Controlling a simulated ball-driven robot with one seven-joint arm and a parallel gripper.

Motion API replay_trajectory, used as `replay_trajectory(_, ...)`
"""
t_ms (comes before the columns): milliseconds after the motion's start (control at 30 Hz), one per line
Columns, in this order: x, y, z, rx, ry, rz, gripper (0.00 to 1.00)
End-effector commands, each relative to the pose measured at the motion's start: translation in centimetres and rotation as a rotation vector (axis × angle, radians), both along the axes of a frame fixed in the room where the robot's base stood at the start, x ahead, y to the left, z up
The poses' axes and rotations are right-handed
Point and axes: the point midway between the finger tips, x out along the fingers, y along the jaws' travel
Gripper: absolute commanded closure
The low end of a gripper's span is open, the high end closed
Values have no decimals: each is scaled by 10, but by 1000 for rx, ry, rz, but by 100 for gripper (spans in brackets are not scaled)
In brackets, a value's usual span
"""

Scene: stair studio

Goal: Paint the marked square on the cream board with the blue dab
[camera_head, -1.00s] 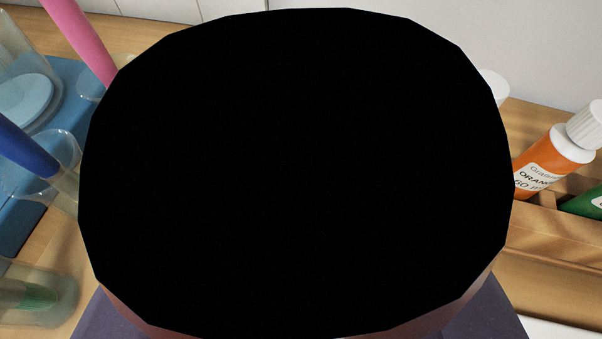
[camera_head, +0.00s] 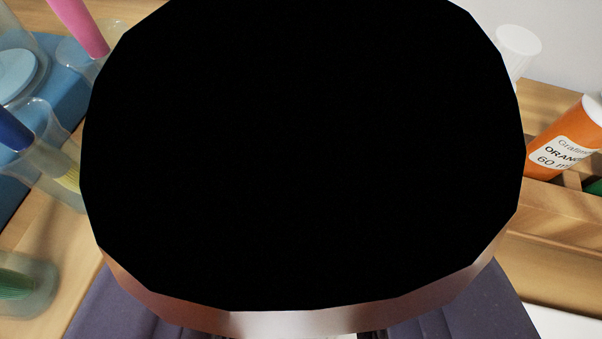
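A large black rounded shape (camera_head: 300,150) with a coppery, shiny lower rim (camera_head: 290,323) fills the middle of the view, very close to the camera. I cannot tell what it is. It hides whatever is in front of my gripper, and the fingertips are not visible. Dark purple surfaces show below it at the lower left (camera_head: 110,310) and lower right (camera_head: 495,300). The cream board, its marked square and the blue dab cannot be made out. A dark blue handle (camera_head: 12,128) stands in a clear jar (camera_head: 45,150) at the left edge.
A pink handle (camera_head: 80,28) is at the upper left beside a blue tray (camera_head: 68,92). A jar with green bristles (camera_head: 18,280) stands at the lower left. At the right are an orange paint bottle (camera_head: 565,150), a wooden rack (camera_head: 555,215) and a white cup (camera_head: 518,40).

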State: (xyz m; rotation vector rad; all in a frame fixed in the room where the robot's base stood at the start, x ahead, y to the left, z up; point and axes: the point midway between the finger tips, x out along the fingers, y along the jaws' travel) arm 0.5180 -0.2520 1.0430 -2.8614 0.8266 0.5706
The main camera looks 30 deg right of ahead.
Motion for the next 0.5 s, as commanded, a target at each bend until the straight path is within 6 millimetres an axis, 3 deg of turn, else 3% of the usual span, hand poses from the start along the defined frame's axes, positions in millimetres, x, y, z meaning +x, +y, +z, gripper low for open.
replay_trajectory(500,0,0,-6,0,0,0,100)
